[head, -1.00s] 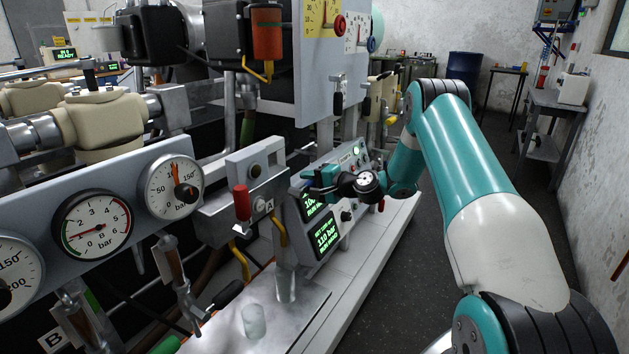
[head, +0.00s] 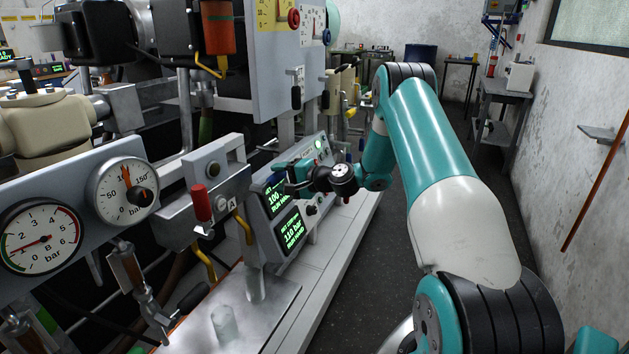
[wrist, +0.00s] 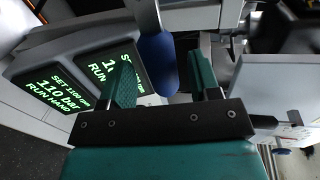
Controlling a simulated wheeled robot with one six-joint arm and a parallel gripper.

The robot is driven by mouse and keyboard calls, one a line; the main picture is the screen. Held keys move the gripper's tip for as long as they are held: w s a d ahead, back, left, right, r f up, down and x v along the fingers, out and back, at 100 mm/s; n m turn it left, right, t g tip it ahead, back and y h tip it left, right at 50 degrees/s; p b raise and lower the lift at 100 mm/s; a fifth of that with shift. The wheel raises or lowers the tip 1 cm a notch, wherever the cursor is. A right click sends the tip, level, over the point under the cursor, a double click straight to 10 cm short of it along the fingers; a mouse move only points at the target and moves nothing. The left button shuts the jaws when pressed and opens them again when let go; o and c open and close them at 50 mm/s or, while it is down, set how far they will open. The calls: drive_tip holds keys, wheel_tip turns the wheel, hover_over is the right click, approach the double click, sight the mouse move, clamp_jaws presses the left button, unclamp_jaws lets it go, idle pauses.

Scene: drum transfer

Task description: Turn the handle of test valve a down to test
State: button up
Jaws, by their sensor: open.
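A blue, rounded handle (wrist: 158,62) shows in the wrist view, between the two teal fingers of my gripper (wrist: 163,80). The fingers stand apart with gaps on both sides of it, and I see no grip on it. I cannot make out this blue handle in the head view, and I read no label on it. My gripper (head: 278,178) is open there, to the right of the red lever, in front of the console's upper screen.
The console (head: 290,215) has two green-text screens close behind my gripper; they also show in the wrist view (wrist: 60,95). Gauges (head: 40,238) are at the left. The floor aisle at the right is open.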

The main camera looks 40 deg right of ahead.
drive_tip(key=b+v, duration=0.1)
drive_tip(key=v, duration=1.3)
